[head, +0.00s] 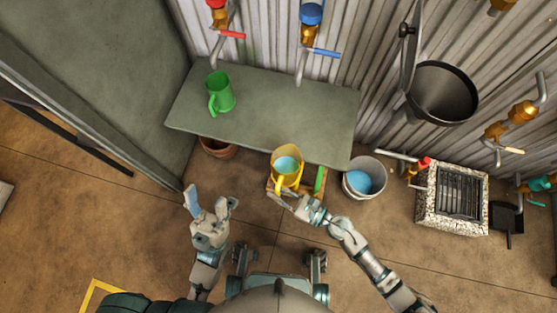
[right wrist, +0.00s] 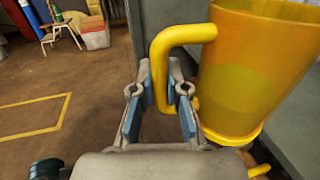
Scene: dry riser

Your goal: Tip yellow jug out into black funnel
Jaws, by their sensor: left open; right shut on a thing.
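The yellow jug (head: 287,181) is at the table's front edge in the head view, looking upright, with pale blue liquid inside. My right gripper (head: 287,199) is shut on its handle; the right wrist view shows the handle between the fingers (right wrist: 160,108) and the jug's see-through body (right wrist: 250,75) to the right. I cannot tell whether the jug rests on something. The black funnel (head: 443,93) appears as a wide dark cone by the corrugated wall, upper right, well apart from the jug. My left gripper (head: 211,203) is open and empty over the floor.
A green jug (head: 220,92) stands on the grey table (head: 280,115). A bucket of blue liquid (head: 364,178) stands right of the table, near my right arm. A stone-rimmed grate (head: 452,198) and wall taps (head: 308,32) are nearby. A brown pot (head: 218,148) is partly under the table.

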